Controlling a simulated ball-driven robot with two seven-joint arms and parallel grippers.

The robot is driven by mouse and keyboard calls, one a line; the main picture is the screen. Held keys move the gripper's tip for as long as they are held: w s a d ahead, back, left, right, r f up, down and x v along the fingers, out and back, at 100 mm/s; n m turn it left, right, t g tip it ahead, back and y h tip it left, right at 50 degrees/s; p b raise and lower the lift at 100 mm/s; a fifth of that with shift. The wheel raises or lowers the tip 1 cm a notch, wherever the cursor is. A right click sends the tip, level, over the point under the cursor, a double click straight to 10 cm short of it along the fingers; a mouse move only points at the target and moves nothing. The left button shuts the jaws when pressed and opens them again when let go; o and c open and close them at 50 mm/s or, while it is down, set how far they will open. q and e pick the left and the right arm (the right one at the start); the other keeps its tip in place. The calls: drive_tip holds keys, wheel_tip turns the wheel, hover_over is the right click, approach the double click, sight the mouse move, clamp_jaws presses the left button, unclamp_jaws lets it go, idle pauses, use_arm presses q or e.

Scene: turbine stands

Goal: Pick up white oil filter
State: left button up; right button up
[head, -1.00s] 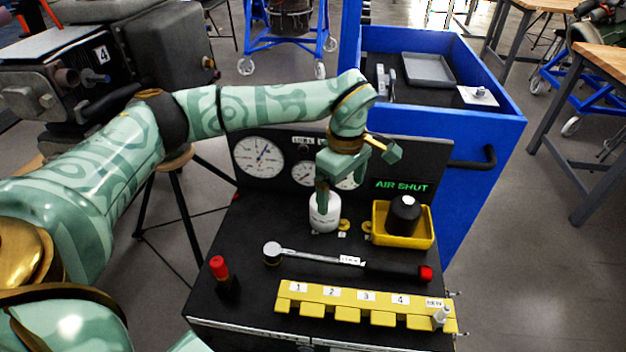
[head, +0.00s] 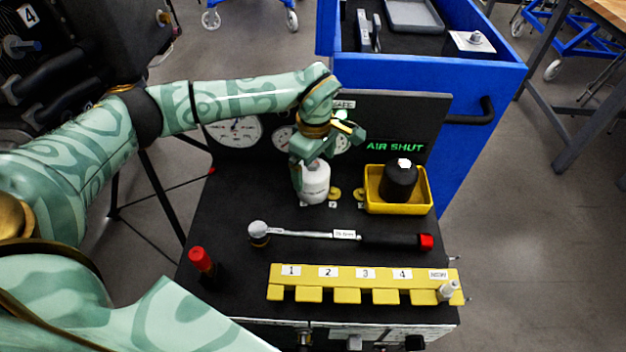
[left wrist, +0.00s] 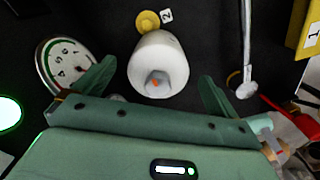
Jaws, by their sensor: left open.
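The white oil filter (head: 317,187) is a small white cylinder standing upright on the black bench top, in front of the gauge panel. My left gripper (head: 309,168) is open over it, with one finger down at its left side; the other finger is hard to make out. In the left wrist view the filter (left wrist: 160,58) lies between the two spread green fingers of the gripper (left wrist: 157,75), with gaps on both sides and no visible contact. My right gripper is not in view.
A yellow tray (head: 426,199) with a black filter (head: 399,182) stands to the right. A torque wrench (head: 340,235) lies in front. Nearer are a yellow numbered rack (head: 340,280) and a red-capped bottle (head: 201,261). The gauge panel (head: 400,120) rises close behind.

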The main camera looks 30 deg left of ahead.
use_arm(q)
drive_tip(key=f, duration=0.1)
drive_tip(key=f+b, duration=0.1)
drive_tip(key=f, duration=0.2)
drive_tip(key=shift+a+f, duration=0.15)
drive_tip(key=shift+a, duration=0.15)
drive_tip(key=shift+w+f+b, duration=0.1)
drive_tip(key=shift+f+b, duration=0.2)
drive_tip(key=shift+f, duration=0.2)
drive_tip(key=shift+r, duration=0.1)
drive_tip(key=c, duration=1.5)
